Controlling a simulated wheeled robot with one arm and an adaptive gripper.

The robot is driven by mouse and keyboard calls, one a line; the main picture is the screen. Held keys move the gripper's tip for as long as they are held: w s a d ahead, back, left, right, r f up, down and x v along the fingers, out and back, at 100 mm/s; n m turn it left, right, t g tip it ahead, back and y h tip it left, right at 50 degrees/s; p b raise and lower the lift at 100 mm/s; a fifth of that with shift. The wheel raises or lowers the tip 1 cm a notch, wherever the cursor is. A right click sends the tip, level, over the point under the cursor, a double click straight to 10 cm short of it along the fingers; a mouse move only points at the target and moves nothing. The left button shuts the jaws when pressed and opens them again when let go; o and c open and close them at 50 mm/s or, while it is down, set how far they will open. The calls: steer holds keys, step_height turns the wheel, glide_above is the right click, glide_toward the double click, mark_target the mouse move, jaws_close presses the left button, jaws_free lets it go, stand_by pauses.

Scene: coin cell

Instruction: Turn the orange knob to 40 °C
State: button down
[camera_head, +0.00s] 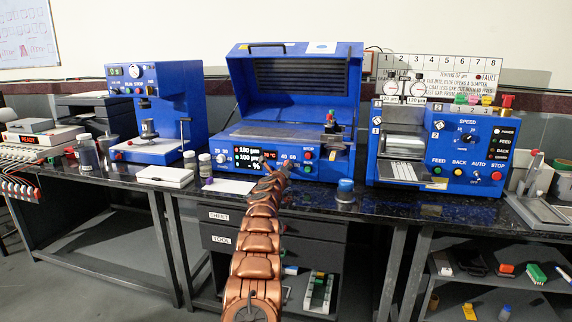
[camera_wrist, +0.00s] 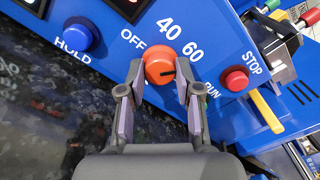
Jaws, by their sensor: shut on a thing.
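The orange knob (camera_wrist: 158,66) sits on the blue front panel of the open-lidded machine (camera_head: 296,85). In the wrist view my gripper (camera_wrist: 162,80) has one finger on each side of the knob and is shut on it. The labels OFF, 40 and 60 curve around the knob's upper side. A dark mark on its face points to the right, below the 60 label and not at 40. In the head view my gripper (camera_head: 271,174) reaches the panel from the front and hides most of the knob.
A blue HOLD button (camera_wrist: 81,37) lies left of the knob. A red STOP button (camera_wrist: 235,79) and a yellow lever (camera_wrist: 266,111) lie to the right. A blue-capped jar (camera_head: 345,190) stands on the dark bench right of my arm; small bottles stand to the left.

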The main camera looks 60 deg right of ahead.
steer(key=n+p, duration=0.4)
steer(key=n, duration=0.2)
steer(key=shift+r, duration=0.2)
steer(key=n+p, duration=0.3)
steer(key=n, duration=0.1)
steer(key=shift+p, duration=0.35)
steer(key=shift+f+n+p, duration=0.2)
steer(key=shift+n+p, duration=0.55)
steer(key=shift+n, duration=0.45)
steer(key=c, duration=0.8)
jaws_free()
steer(key=shift+a, duration=0.2)
